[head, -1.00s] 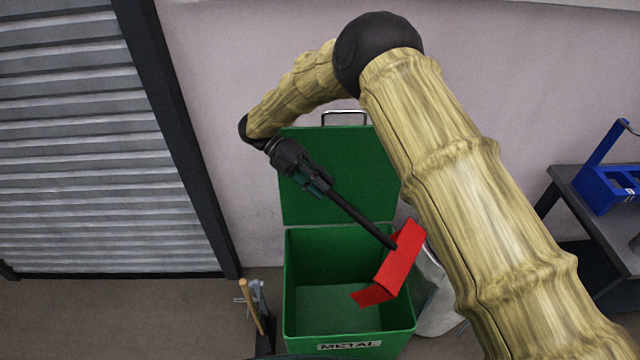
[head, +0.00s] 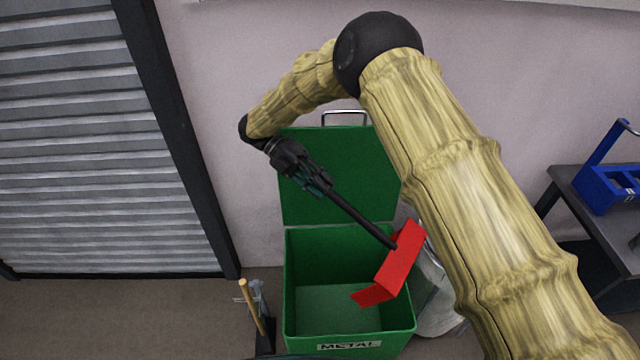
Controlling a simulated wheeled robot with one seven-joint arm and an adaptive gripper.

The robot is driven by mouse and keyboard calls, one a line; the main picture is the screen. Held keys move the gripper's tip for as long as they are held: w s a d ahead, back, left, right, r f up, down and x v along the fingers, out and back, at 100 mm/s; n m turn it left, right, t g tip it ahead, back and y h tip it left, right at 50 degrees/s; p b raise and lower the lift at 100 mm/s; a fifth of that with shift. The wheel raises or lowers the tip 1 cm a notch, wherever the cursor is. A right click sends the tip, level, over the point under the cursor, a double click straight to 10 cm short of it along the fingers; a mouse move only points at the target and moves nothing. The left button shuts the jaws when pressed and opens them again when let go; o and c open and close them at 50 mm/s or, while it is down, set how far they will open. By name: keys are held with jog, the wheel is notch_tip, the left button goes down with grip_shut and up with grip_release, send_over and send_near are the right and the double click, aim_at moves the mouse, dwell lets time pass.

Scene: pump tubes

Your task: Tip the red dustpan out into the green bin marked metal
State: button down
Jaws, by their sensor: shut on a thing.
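The green bin (head: 303,339) stands on the floor with its lid (head: 325,180) raised against the wall and a METAL label on its front. My gripper (head: 322,187) is shut on the black handle of the red dustpan (head: 398,264). The gripper is in front of the open lid. The dustpan is tilted over the right side of the bin's opening, its lower lip pointing down and left. Its scooping face is turned so that I cannot see any contents. The visible bin floor looks bare.
A pale container or bag (head: 437,300) is partly hidden right of the bin. A wooden-handled tool (head: 251,308) stands just left of it. A dark table (head: 600,232) at the right bears a blue tool caddy (head: 612,185). A grey roller shutter (head: 90,140) is on the left.

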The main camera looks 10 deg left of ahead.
jog(key=shift+r, duration=0.2)
jog(key=shift+r+p, duration=2.3)
jog(key=shift+r, duration=1.55)
jog(key=shift+s, duration=0.1)
